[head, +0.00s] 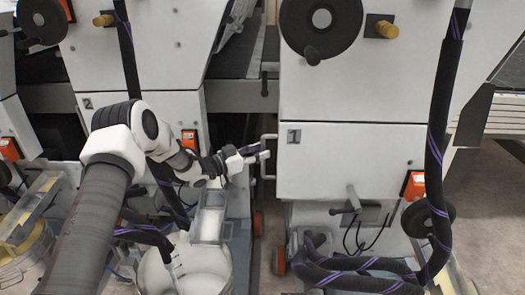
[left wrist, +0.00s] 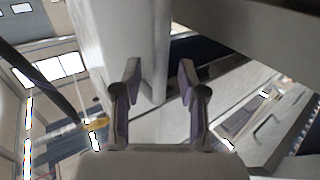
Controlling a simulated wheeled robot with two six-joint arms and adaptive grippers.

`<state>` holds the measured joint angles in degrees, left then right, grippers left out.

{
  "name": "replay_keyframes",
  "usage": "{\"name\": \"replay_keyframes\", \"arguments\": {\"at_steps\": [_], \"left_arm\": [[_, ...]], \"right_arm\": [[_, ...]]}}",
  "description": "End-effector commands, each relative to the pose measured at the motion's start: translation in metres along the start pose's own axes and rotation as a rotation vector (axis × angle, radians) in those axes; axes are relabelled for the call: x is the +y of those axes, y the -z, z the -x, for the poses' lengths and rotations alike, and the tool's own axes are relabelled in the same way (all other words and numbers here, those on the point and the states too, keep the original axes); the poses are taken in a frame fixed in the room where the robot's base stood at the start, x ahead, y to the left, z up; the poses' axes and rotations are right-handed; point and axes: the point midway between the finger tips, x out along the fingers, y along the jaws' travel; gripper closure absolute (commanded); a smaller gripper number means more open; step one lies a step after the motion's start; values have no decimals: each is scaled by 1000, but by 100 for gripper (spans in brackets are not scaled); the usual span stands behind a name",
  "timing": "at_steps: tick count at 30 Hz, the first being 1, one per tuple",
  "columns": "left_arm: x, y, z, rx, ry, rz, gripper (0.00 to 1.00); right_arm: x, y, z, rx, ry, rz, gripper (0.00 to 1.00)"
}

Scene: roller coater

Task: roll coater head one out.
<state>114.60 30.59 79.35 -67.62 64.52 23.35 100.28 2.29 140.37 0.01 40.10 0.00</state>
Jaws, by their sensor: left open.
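Coater head one (head: 350,165), a white cabinet marked with a "1" plate, stands right of centre in the head view. A pale bar handle (head: 271,137) sticks out from its left side. My left gripper (head: 262,152) is at this handle. In the left wrist view my left gripper (left wrist: 160,80) is open, its two fingers spread apart. A pale upright bar (left wrist: 152,45), apparently the handle, shows between and beyond the fingertips. I cannot tell whether the fingers touch it. My right gripper is out of view.
Coater head two (head: 140,50) stands to the left, across a narrow gap. A black handwheel (head: 322,18) is on head one's upper front. Thick dark hoses (head: 437,150) hang at the right. A pale lidded drum (head: 185,265) stands below my left arm. Open floor shows at right.

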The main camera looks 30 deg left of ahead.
Motion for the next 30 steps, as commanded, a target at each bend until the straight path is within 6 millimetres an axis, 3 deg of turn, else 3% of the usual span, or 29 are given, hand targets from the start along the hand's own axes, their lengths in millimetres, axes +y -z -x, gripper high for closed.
{"name": "replay_keyframes", "arguments": {"at_steps": [6, 12, 16, 30], "left_arm": [[-2, 1, 57, 5, 6, 6, 59], [-2, 1, 96, 5, 5, 3, 59], [-1, 0, 105, 2, 2, 1, 59], [0, -1, 105, 0, 1, 1, 59]], "right_arm": [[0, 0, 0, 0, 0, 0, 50], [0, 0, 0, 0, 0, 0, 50], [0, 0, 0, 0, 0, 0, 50], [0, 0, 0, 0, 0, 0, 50]]}}
